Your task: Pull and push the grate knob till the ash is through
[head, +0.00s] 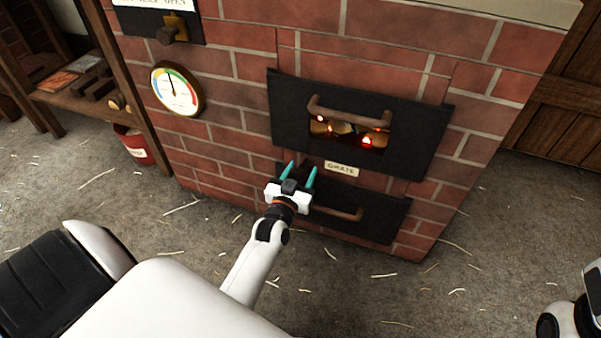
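The brick furnace has a dark fire door (432,138) with glowing coals (368,141) showing in its opening. Below it is a small plate reading GRATE (341,168). A dark knob-like shape (305,165) sits just left of the plate, partly hidden by my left gripper. My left gripper (301,171) has its teal fingers apart, pointing at the furnace, with the dark shape between or just behind the fingertips. I cannot tell if they touch it. My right gripper is not in view; only a piece of my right arm shows at the lower right.
The lower dark door (385,222) has a bar handle (340,213) close to my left gripper. A round gauge (177,90) is on the brick at left. A red bucket (135,148) stands beside a wooden shelf. The straw-strewn floor (400,300) in front is clear.

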